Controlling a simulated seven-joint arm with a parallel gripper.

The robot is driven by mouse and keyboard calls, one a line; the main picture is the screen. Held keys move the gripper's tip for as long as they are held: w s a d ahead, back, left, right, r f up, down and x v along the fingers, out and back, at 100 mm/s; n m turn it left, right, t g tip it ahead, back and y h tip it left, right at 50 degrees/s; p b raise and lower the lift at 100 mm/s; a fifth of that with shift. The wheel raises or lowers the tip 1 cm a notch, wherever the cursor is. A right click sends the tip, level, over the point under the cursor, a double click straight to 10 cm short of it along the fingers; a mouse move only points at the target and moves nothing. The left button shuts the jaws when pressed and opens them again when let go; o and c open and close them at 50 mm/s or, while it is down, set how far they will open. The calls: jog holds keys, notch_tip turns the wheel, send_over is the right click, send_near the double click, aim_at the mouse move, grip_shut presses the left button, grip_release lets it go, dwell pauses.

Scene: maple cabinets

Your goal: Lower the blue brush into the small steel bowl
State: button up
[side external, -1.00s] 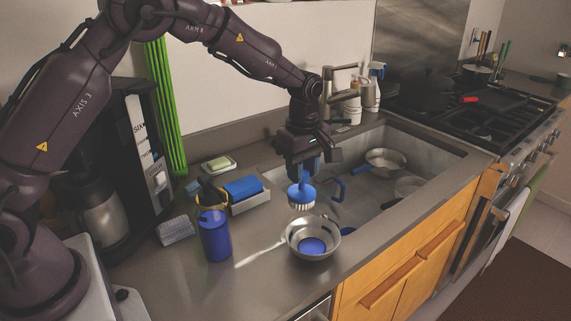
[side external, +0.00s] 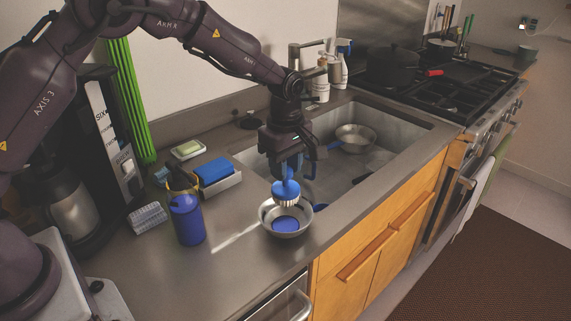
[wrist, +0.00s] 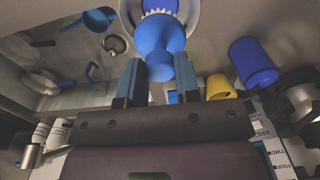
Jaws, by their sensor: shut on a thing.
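The blue brush (side external: 286,188) hangs bristles down from my gripper (side external: 289,166). Its handle is between the two fingers, and its round head and pale bristles show. The small steel bowl (side external: 302,228) stands on the counter by the sink's near corner. The bristles are over the bowl's opening, at about the height of its back rim; whether they touch anything is not clear. A flat blue round patch shows inside the bowl. In the wrist view my gripper (wrist: 160,88) is shut on the brush (wrist: 158,42), with the bowl's rim (wrist: 194,10) behind the brush head.
A blue cup-shaped container (side external: 187,220) stands left of the bowl. The sink (side external: 345,178), holding a pan (side external: 355,138), lies right. Counter in front of the bowl is clear.

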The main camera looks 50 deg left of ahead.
aim_at(286, 197)
jog(key=shift+f, duration=1.85)
jog(key=shift+f, duration=2.35)
dwell(0.5)
jog(key=o, duration=1)
